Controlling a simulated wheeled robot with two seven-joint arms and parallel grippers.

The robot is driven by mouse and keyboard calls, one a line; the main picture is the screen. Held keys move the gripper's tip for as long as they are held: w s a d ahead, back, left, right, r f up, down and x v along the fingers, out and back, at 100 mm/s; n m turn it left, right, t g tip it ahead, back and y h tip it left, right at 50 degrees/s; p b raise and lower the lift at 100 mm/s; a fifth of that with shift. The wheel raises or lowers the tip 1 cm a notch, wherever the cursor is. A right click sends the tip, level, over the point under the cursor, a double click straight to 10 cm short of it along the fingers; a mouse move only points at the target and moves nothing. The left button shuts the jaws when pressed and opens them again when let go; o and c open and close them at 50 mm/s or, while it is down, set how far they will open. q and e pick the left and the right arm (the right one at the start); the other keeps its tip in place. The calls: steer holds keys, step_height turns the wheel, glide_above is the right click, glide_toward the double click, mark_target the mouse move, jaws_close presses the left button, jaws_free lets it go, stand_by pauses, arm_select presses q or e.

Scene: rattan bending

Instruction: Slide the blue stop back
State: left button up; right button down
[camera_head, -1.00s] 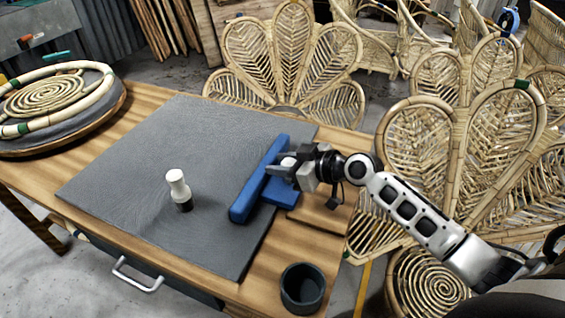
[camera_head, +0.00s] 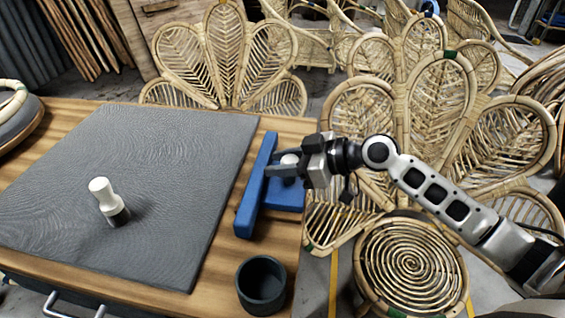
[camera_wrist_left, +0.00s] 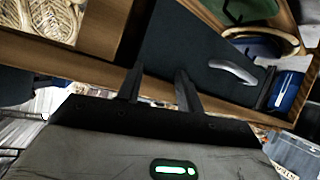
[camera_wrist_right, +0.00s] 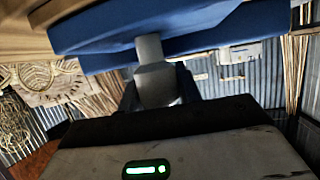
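The blue stop (camera_head: 254,190) is a long bar with a flat blue plate and a pale knob (camera_head: 289,158). It lies at the table's right side, beside the right edge of the grey mat (camera_head: 130,180). My right gripper (camera_head: 280,164) is around the knob with its fingers against it. In the right wrist view the grey knob (camera_wrist_right: 150,55) stands between the fingers, in front of the blue stop (camera_wrist_right: 110,30). My left gripper (camera_wrist_left: 157,85) is empty with its fingers apart, near the dark drawer front; it is outside the head view.
A white-topped peg (camera_head: 104,192) stands on the mat. A dark cup (camera_head: 262,284) stands at the table's front right corner. A round rattan piece (camera_head: 14,105) is at the left edge. Rattan chairs (camera_head: 235,60) stand behind and right of the table.

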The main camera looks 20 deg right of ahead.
steer(key=c, duration=1)
jaws_free()
steer(key=shift+d, duration=0.2)
steer(key=shift+c, duration=0.2)
steer(key=shift+o, duration=0.4)
steer(key=shift+s, duration=0.1)
steer(key=v, duration=1.6)
steer(key=shift+s+a, duration=0.15)
